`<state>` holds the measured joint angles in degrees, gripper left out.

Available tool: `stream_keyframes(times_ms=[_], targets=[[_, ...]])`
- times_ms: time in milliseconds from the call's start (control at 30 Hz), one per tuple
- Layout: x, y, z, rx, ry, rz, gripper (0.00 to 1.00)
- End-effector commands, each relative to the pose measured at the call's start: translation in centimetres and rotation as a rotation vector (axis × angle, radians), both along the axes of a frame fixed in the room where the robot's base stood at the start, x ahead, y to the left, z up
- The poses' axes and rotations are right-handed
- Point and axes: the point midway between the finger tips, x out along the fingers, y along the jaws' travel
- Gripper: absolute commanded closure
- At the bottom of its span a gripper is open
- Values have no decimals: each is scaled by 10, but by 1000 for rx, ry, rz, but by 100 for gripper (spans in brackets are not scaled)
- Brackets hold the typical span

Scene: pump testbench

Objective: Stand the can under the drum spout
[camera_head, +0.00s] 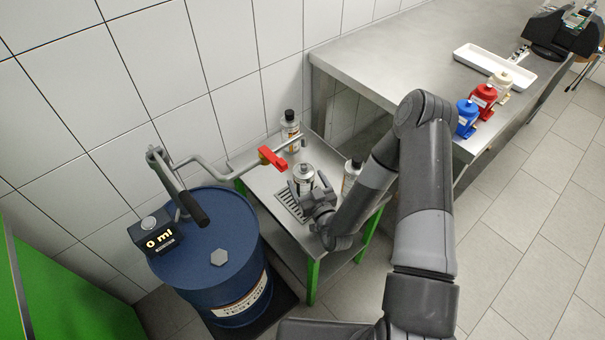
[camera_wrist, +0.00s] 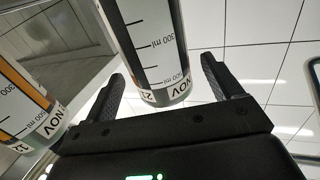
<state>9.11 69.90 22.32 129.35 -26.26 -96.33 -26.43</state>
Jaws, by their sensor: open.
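A metal can (camera_head: 303,176) with a pale label stands upright on the small steel table, at the drip grate (camera_head: 289,207). In the wrist view the can (camera_wrist: 150,45), with ml marks, is between the spread fingers of my gripper (camera_wrist: 163,72). A gap shows beside the right finger. In the head view my gripper (camera_head: 310,191) is low against the can's front right side. The drum spout (camera_head: 212,172) is a grey pipe with a red valve handle (camera_head: 272,158), reaching over the table near the can. I cannot tell whether its outlet is exactly above the can.
A blue drum (camera_head: 215,255) with a hand pump (camera_head: 180,190) and a 0 ml display (camera_head: 157,238) stands left. A steel bench (camera_head: 410,50) holds coloured parts and a white tray (camera_head: 495,66).

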Motion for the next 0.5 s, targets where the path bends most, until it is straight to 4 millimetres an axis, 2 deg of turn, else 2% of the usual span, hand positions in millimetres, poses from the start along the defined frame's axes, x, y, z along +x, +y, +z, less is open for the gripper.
stream_keyframes(times_ms=[33, 200, 333, 500], targets=[[-11, -5, -1, 0, 4, 0, 16], [-42, -21, -1, -1, 4, 1, 16], [-58, -29, -1, 0, 2, 1, 16], [-67, -34, 0, 0, 1, 0, 16]])
